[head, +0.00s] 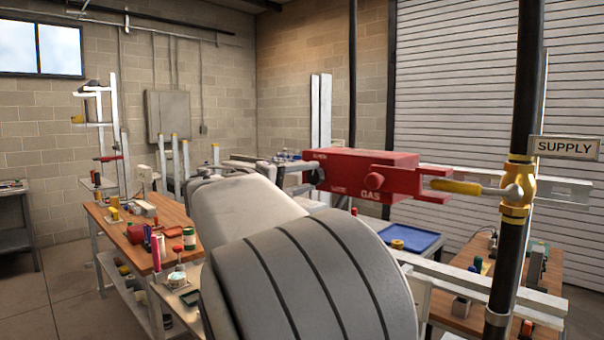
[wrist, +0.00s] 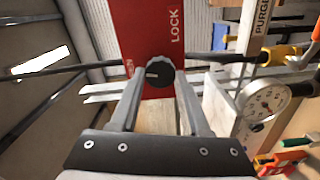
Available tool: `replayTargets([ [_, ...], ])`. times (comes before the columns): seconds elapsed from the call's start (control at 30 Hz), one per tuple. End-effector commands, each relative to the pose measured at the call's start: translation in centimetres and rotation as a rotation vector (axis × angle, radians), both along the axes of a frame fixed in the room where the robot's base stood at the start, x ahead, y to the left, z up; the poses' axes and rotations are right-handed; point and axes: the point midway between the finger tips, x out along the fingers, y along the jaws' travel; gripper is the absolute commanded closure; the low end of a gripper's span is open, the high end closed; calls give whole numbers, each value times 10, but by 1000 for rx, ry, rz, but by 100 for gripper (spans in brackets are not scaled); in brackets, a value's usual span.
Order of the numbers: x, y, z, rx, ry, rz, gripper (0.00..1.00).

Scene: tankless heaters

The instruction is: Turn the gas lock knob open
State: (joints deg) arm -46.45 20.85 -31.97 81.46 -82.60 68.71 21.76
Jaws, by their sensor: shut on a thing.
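The gas lock box (head: 365,172) is red, with "GAS" on its side, and is mounted beside the black supply pipe in the head view. In the wrist view its red face (wrist: 147,30) reads "LOCK" at upper right, with partly hidden letters at left. The round black lock knob (wrist: 160,72) sits on that face, with a short white mark lying roughly sideways toward the left. My gripper (wrist: 158,80) has one finger on each side of the knob and is shut on it. In the head view my gripper (head: 298,176) is at the box's left end, partly hidden by my arm.
A yellow-handled valve (head: 516,187) sits on the black pipe under a "SUPPLY" sign (head: 565,147). A round gauge (wrist: 265,101) is right of my gripper in the wrist view.

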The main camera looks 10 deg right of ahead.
Motion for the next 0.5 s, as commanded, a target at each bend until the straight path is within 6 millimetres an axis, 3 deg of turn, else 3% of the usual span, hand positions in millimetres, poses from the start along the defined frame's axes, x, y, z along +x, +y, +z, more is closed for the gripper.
replayTargets([
  [0.5, 0, 0, -1, -115, 161, -2, 100],
])
